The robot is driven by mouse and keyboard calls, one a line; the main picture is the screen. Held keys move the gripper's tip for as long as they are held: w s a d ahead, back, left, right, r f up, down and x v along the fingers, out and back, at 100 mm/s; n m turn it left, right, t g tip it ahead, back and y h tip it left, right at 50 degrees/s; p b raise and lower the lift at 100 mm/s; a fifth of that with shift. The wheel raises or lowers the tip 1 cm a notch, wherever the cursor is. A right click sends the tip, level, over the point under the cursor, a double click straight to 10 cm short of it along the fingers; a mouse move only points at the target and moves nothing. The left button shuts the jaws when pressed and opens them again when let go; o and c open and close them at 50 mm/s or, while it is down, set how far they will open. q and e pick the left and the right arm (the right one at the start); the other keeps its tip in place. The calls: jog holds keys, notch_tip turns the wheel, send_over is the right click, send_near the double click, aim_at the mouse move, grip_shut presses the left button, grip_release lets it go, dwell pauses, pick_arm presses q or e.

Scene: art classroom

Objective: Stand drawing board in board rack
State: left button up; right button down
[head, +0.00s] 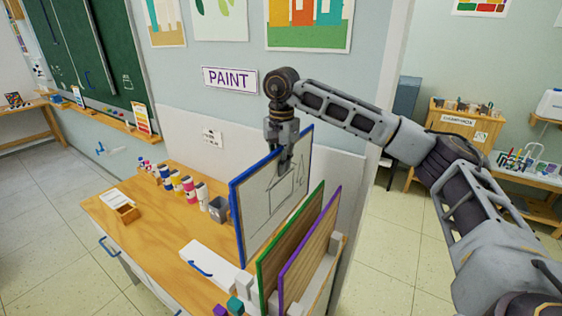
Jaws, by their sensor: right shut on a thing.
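The blue-edged drawing board (262,205) has a light face with a pencil drawing. It stands upright, and my right gripper (284,165) is shut on its top edge from above. The pale board rack (322,277) is at the right end of the wooden counter. A green-edged board (290,252) and a purple-edged board (312,245) stand in it. The blue-edged board is beside the green-edged one, on its left. Its lower right part is hidden behind the green-edged board, so I cannot tell whether its bottom edge is in a slot. My left gripper is not in view.
Several paint bottles (189,190), a grey cup (218,209) and a small wooden box (127,214) stand along the wooden counter (160,238). Small coloured blocks (235,305) lie at the near edge. The wall with the PAINT sign (230,80) is close behind.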

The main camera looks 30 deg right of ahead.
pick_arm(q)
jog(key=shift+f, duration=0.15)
pick_arm(e)
jog(key=shift+f, duration=0.15)
jog(key=b, duration=0.5)
send_over(281, 209)
jog(key=shift+f, duration=3.8)
jog(key=f+b, duration=0.1)
jog(key=f, duration=0.1)
jog(key=f+b, duration=0.1)
jog(key=f, duration=0.1)
jog(key=f+b, duration=0.2)
jog(key=f, duration=0.1)
jog(key=shift+w+d, duration=0.15)
jog(key=shift+w, duration=0.1)
jog(key=shift+f+b, duration=0.65)
jog(key=shift+f, duration=0.3)
jog(key=shift+f+b, duration=0.7)
jog(key=shift+f, duration=0.4)
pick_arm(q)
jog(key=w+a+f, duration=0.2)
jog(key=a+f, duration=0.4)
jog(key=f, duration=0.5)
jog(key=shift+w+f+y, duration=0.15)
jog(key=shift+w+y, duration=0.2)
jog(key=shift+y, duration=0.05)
pick_arm(e)
jog(key=shift+f, duration=0.2)
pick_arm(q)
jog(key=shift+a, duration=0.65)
